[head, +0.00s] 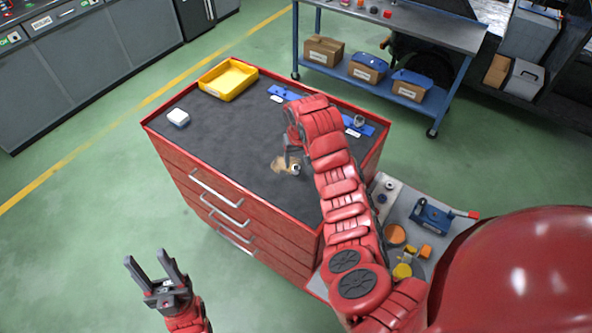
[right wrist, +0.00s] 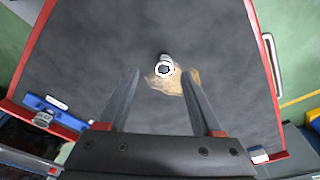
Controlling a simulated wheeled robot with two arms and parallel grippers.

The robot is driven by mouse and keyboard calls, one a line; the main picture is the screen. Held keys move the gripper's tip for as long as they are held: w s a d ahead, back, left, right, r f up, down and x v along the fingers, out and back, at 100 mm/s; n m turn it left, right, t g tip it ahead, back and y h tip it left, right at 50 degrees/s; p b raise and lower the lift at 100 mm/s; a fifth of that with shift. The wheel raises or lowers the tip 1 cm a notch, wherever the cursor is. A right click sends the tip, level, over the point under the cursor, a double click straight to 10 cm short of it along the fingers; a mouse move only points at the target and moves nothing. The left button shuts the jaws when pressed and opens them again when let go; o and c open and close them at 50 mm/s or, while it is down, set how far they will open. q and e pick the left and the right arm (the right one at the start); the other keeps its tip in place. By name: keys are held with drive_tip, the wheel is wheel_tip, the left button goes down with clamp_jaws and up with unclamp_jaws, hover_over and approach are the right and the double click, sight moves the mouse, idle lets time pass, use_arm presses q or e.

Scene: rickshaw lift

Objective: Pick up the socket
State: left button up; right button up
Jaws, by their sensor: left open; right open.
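The socket (head: 295,169) is a small silvery cylinder on the dark top of the red tool cabinet, at the edge of a tan stain. In the right wrist view the socket (right wrist: 165,67) shows its round open end, near the line between my fingertips. My right gripper (right wrist: 160,78) is open and empty above the cabinet top, with its fingers on either side of the stain. In the head view my right gripper (head: 293,152) is partly hidden by its own arm, close to the socket. My left gripper (head: 158,268) is open and empty over the floor, left of the cabinet.
A grey side shelf (head: 388,210) carries tools. A blue workbench (head: 420,30) stands behind.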

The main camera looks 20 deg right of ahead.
sight(296, 167)
drive_tip(key=f, duration=0.1)
drive_tip(key=p, duration=0.1)
drive_tip(key=f+p, duration=0.1)
drive_tip(key=shift+w+a+f, duration=0.25)
drive_tip(key=shift+a+f, duration=0.05)
drive_tip(key=shift+f, duration=0.05)
drive_tip(key=shift+w+f+p, duration=0.15)
drive_tip(key=shift+f+p, duration=0.15)
drive_tip(key=shift+f, duration=0.6)
drive_tip(key=shift+c, duration=0.4)
clamp_jaws()
